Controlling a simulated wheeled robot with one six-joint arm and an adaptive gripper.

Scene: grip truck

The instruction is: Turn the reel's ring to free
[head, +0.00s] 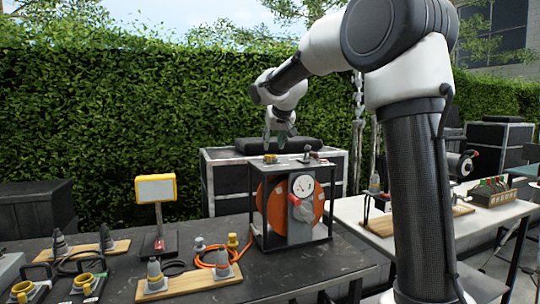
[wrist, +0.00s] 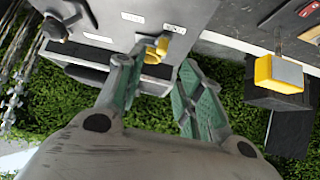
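The reel (head: 265,207) is an orange drum in a black frame on the dark table, with a white round gauge (head: 303,186) and a red knob (head: 295,200) on its front. My gripper (head: 281,140) points down just above the frame's grey top plate (head: 290,161). In the wrist view my gripper (wrist: 158,66) is open, its green fingers spread. A yellow piece (wrist: 161,46), perhaps the ring, shows on the grey plate near the fingertips; I cannot tell whether the left finger touches it. White labels (wrist: 132,17) lie on the plate, too small to read.
A yellow-framed panel (head: 155,188) stands on a post left of the reel. Plugs on wooden boards (head: 190,283) and an orange cable (head: 215,262) lie on the table. A black case (head: 228,180) stands behind; a white table (head: 440,215) is at right.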

